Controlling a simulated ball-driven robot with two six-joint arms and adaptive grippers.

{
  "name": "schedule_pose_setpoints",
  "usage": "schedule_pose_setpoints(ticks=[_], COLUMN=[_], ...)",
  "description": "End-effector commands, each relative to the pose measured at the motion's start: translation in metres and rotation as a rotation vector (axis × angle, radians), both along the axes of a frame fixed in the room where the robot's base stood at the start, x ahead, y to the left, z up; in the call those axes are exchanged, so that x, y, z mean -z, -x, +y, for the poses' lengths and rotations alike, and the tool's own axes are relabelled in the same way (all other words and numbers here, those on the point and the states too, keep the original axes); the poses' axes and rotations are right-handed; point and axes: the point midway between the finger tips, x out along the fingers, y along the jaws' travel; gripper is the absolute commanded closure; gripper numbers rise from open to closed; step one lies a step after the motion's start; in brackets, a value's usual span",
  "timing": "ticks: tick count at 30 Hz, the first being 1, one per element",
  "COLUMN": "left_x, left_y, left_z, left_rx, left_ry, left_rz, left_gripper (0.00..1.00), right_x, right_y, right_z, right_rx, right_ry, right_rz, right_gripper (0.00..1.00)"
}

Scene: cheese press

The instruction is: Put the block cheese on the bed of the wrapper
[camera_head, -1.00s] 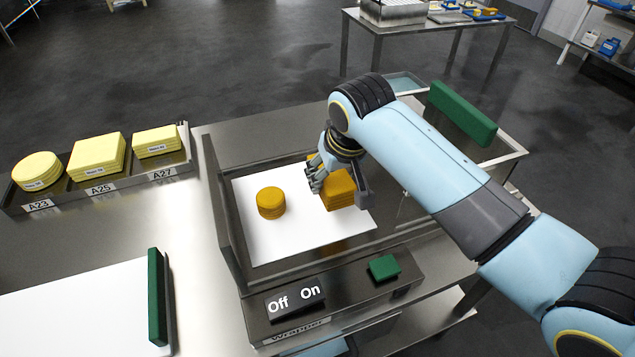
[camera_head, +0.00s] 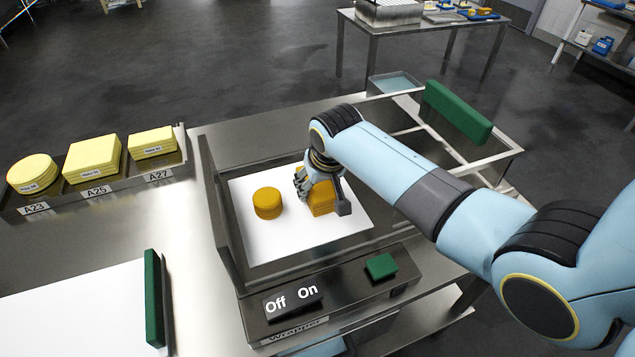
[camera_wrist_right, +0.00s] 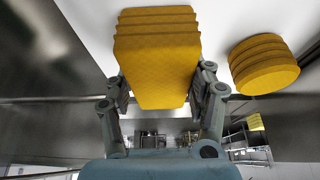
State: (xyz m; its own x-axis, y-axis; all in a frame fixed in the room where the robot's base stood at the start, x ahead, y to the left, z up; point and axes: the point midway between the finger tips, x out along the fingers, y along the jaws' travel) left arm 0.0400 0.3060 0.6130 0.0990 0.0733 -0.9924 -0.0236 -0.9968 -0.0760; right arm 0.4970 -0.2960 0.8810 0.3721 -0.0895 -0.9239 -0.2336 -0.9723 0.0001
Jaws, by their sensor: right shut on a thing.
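The block cheese (camera_head: 321,203), orange-yellow and ridged, is over the white sheet on the bed of the wrapper (camera_head: 300,236). My right gripper (camera_head: 322,188) is shut on it from above and hides part of it. In the right wrist view the block cheese (camera_wrist_right: 157,62) sits between the two fingers of my right gripper (camera_wrist_right: 163,100). I cannot tell for sure whether its underside touches the sheet. A round orange cheese (camera_head: 267,203) stands on the sheet to the left of the block, apart from it; it also shows in the right wrist view (camera_wrist_right: 263,65). My left gripper is out of view.
The wrapper has a raised metal side wall (camera_head: 222,215) on the left, Off/On switches (camera_head: 293,299) and a green pad (camera_head: 381,266) in front. A green bar (camera_head: 458,112) stands at the back right. A tray (camera_head: 180,171) of pale yellow cheeses lies at the left.

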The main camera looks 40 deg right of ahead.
Motion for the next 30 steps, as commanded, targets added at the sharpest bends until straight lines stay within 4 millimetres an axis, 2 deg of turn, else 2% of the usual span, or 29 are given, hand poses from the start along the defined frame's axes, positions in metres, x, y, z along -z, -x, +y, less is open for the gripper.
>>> schedule_pose_setpoints(ticks=[1,6,13,17,20,30], left_x=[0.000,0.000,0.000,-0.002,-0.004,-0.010], left_y=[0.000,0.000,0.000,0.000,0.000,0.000], left_z=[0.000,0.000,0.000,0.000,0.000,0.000], left_rx=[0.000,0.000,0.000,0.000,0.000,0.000], left_ry=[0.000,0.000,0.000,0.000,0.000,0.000], left_rz=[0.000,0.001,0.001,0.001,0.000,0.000], left_gripper=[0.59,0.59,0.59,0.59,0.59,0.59], right_x=[0.001,0.000,0.000,-0.007,-0.021,-0.089], right_y=[0.000,0.000,0.000,0.002,0.007,0.035], right_z=[0.000,0.000,0.000,0.000,0.002,0.008], right_rx=[0.000,0.000,0.000,0.000,0.000,0.000], right_ry=[0.000,0.000,0.000,0.000,0.000,0.000], right_rz=[0.000,0.000,0.000,0.000,-0.001,-0.002], right_gripper=[0.42,0.22,0.22,0.22,0.22,0.22])
